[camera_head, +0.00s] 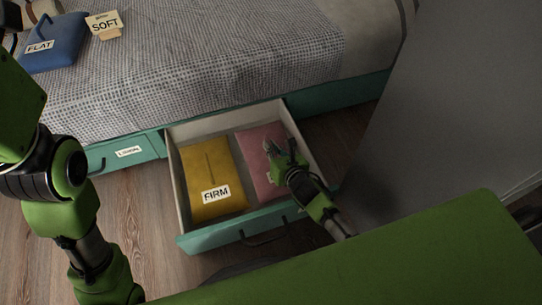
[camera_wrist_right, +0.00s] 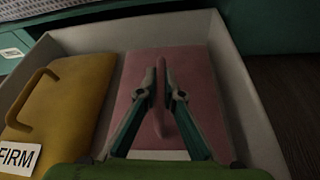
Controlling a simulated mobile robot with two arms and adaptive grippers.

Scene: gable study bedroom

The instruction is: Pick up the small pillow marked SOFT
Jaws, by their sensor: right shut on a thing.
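A pink pillow (camera_head: 262,150) lies in the right half of the open drawer; it also shows in the right wrist view (camera_wrist_right: 195,72). A small piece of a white label shows at its edge, but my gripper and arm hide the wording. My right gripper (camera_head: 285,150) is over this pillow. In the right wrist view its fingers (camera_wrist_right: 163,92) are shut on the pillow's upright pink handle (camera_wrist_right: 161,112). A card reading SOFT (camera_head: 104,22) stands on the bed. My left arm comes in from the left; its gripper is not in view.
A yellow pillow (camera_head: 209,172) labelled FIRM lies beside the pink one in the drawer (camera_head: 174,185). A blue pillow (camera_head: 66,38) labelled FLAT lies on the bed (camera_head: 220,55). A grey panel (camera_head: 440,110) stands at the right. Wood floor is clear left of the drawer.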

